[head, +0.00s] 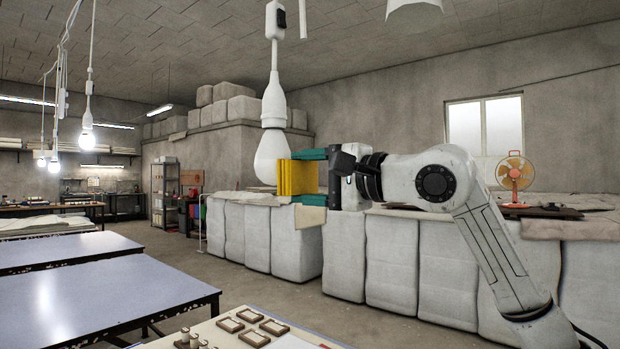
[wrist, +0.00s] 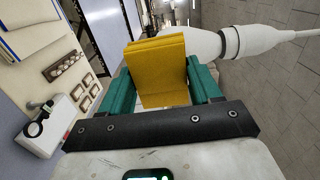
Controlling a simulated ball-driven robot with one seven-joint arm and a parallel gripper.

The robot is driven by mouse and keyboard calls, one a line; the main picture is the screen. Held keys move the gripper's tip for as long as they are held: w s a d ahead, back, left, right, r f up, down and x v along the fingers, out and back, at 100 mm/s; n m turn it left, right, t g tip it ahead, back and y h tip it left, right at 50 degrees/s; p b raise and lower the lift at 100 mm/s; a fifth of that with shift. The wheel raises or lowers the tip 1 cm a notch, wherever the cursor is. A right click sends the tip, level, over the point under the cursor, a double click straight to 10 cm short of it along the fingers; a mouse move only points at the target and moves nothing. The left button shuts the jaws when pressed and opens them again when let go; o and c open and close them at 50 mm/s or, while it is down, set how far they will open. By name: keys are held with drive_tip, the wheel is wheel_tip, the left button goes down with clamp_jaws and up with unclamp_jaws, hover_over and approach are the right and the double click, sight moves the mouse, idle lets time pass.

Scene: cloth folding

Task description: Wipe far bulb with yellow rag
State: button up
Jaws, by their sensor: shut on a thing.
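My gripper (head: 308,177) has teal fingers and is shut on the folded yellow rag (head: 299,178), which also shows between the fingers in the wrist view (wrist: 157,72). A large white unlit bulb (head: 268,158) hangs from a white socket just left of the rag in the head view. Rag and bulb overlap in the picture; I cannot tell whether they touch. In the wrist view the bulb (wrist: 204,45) lies beyond the rag, which hides part of it. Smaller lit bulbs (head: 87,139) hang farther back at the left. Which bulb is the task's far one is unclear.
Blue-topped tables (head: 100,295) are at left. White wrapped bales (head: 420,265) form a row behind my arm, with an orange fan (head: 515,172) on top. Part of another white fixture (head: 414,8) hangs at the top.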

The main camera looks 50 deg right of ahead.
drive_tip(key=shift+w, duration=0.4)
drive_tip(key=shift+r, duration=0.1)
drive_tip(key=shift+s+r+p, duration=0.15)
drive_tip(key=shift+r+p, duration=1)
drive_tip(key=shift+r, duration=0.8)
drive_tip(key=shift+f, duration=0.1)
drive_tip(key=shift+f+b, duration=0.1)
drive_tip(key=shift+b, duration=0.25)
wheel_tip(320, 180, down, 4)
drive_tip(key=b, duration=0.3)
drive_tip(key=shift+s+d+b, duration=0.2)
drive_tip(key=shift+s+b, duration=1.05)
drive_tip(key=shift+s, duration=1.6)
